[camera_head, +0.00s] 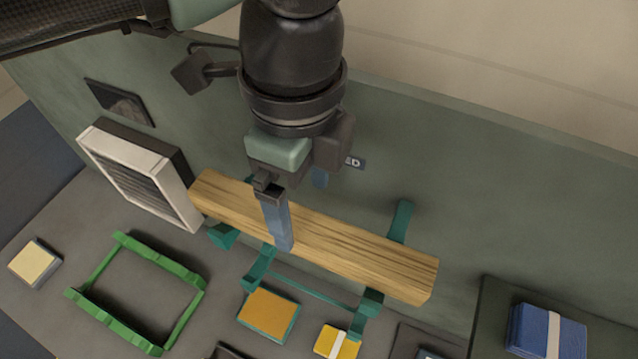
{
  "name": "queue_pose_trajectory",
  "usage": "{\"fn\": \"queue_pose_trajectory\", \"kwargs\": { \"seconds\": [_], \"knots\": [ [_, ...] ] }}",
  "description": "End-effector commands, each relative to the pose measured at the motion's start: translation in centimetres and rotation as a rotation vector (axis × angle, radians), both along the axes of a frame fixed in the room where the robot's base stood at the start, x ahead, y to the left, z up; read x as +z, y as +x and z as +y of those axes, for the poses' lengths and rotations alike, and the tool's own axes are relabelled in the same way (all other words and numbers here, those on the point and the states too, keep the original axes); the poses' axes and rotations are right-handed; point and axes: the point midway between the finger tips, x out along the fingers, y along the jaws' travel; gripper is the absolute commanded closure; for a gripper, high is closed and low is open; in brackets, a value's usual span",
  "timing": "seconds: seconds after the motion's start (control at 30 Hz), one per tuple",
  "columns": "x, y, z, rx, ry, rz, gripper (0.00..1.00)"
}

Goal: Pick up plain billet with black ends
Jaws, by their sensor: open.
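A long wooden billet (350,246) lies slantwise on teal supports (400,221), in the middle of the head view. Its visible right end looks like light wood, and I see no black on it. The left end face is not clearly visible. My gripper (299,207) is open above the billet, left of its middle. One blue-grey finger hangs in front of the billet's near side and hides part of it. The other finger shows only partly beyond the far edge. I cannot tell whether either finger touches the wood.
A white-framed louvred box (137,172) stands close to the billet's left end. A green frame (95,267) lies at front left. An orange-topped block (268,314) and a yellow block (338,341) sit in front. A blue strapped bundle (528,332) is at right. A green-grey panel (480,190) rises behind.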

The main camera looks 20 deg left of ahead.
Motion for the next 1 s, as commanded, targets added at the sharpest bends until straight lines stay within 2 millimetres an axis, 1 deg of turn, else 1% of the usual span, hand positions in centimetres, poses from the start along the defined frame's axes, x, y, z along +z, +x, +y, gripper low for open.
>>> {"fn": "queue_pose_trajectory", "kwargs": {
  "seconds": [0.17, 0.4, 0.5, 0.73, 0.87, 0.9, 0.97, 1.0],
  "knots": [
    [-1.4, -0.2, -0.1, -0.001, -0.004, 0.000, 0.09],
    [-5.0, -0.5, -0.1, -0.002, -0.003, 0.000, 0.09],
    [-5.5, -0.5, -0.1, -0.002, -0.002, -0.001, 0.09],
    [-5.5, -0.5, -0.1, -0.002, -0.002, -0.002, 0.09],
    [-5.4, -0.5, -0.1, -0.002, -0.002, -0.002, 0.32],
    [-5.4, -0.5, -0.1, -0.002, -0.002, -0.002, 0.39],
    [-5.4, -0.5, -0.1, -0.002, -0.002, -0.002, 0.50],
    [-5.4, -0.5, -0.1, -0.002, -0.002, -0.002, 0.57]
  ]
}}
